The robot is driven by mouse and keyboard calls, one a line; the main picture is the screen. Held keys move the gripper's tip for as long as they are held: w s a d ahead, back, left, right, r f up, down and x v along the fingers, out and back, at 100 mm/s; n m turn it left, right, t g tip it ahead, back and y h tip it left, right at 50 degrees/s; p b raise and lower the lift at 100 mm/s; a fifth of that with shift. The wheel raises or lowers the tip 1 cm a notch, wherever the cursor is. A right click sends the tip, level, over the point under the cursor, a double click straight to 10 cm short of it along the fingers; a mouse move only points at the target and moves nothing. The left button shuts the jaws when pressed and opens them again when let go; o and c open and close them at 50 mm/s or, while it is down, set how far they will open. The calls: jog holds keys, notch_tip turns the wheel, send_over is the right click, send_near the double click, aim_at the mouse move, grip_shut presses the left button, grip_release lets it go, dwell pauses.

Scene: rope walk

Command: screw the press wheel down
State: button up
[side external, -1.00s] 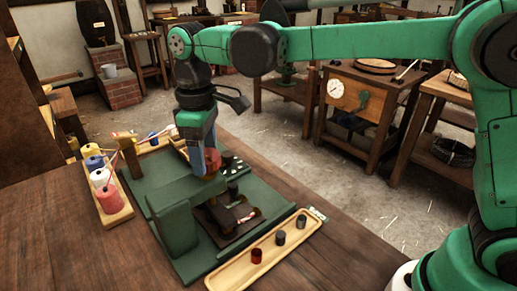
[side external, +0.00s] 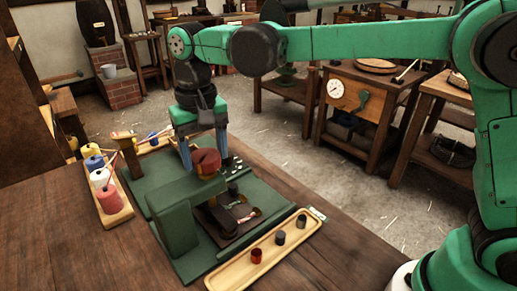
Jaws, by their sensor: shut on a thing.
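The red press wheel (side external: 207,160) sits on top of the green press frame (side external: 182,196), above the green base. My gripper (side external: 205,165) points down over it, with one blue-grey finger to the left of the wheel and the other to the right. It is shut on the wheel. Below the press arm is a dark plate (side external: 222,222) with small dark and copper-coloured pieces on or by it. The press arm hides part of that plate. I cannot tell how low the wheel stands on its screw.
A long wooden tray (side external: 232,277) with one red-brown and two dark cylinders lies in front of the press. A wooden rack (side external: 119,217) of coloured spools stands to the left. A wooden post (side external: 130,158) stands behind the press. The near left tabletop (side external: 75,255) is clear.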

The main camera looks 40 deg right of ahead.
aim_at(206, 155)
jog(key=shift+m, duration=0.6)
jog(key=o, duration=1.3)
jog(key=shift+r, duration=2.85)
